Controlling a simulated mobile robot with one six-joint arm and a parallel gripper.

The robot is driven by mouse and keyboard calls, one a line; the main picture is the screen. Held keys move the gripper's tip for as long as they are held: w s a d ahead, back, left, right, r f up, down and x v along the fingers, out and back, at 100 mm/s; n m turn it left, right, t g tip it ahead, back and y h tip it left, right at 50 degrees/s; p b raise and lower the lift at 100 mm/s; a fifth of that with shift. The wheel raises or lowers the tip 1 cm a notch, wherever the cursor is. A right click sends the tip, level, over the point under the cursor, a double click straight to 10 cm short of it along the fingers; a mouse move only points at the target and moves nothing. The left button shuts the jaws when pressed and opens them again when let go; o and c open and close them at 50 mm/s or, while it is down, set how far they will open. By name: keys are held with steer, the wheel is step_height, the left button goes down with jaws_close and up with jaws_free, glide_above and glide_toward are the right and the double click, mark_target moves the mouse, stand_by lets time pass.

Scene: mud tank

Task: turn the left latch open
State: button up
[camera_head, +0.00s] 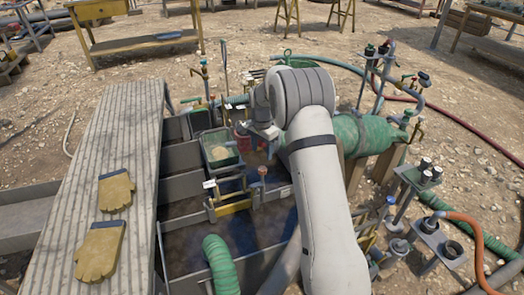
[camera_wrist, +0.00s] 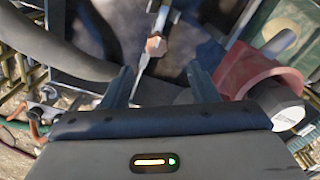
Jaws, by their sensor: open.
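In the wrist view my gripper (camera_wrist: 160,84) is open, with its two dark fingers apart and nothing held between them. A small metal piece with a copper-coloured hex end (camera_wrist: 156,45) lies just beyond the gap between the fingertips, apart from them. It may be the left latch, but I cannot tell for sure. In the head view my gripper is low over the tank (camera_head: 180,188), near its back edge, and my own arm covers much of it. No latch can be made out clearly in the head view.
A red bracket (camera_wrist: 245,72) stands close to the right finger, and a dark hose (camera_wrist: 55,52) runs at the left. A green tray (camera_head: 220,150) is left of my gripper. A green pump body (camera_head: 365,135) is at the right. Gloves (camera_head: 115,190) lie on the walkway (camera_head: 90,150).

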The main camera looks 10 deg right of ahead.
mark_target(262, 168)
steer(key=m+p, duration=0.1)
steer(key=p, duration=0.2)
steer(key=m+p, duration=0.1)
steer(key=p, duration=0.2)
steer(key=shift+s+r+p, duration=0.1)
steer(key=shift+s+p, duration=0.15)
steer(key=shift+p, duration=0.1)
step_height(262, 168, down, 8)
steer(key=shift+f+b, duration=0.1)
steer(key=shift+b, duration=0.55)
steer(key=shift+c, duration=0.5)
steer(key=c, duration=0.9)
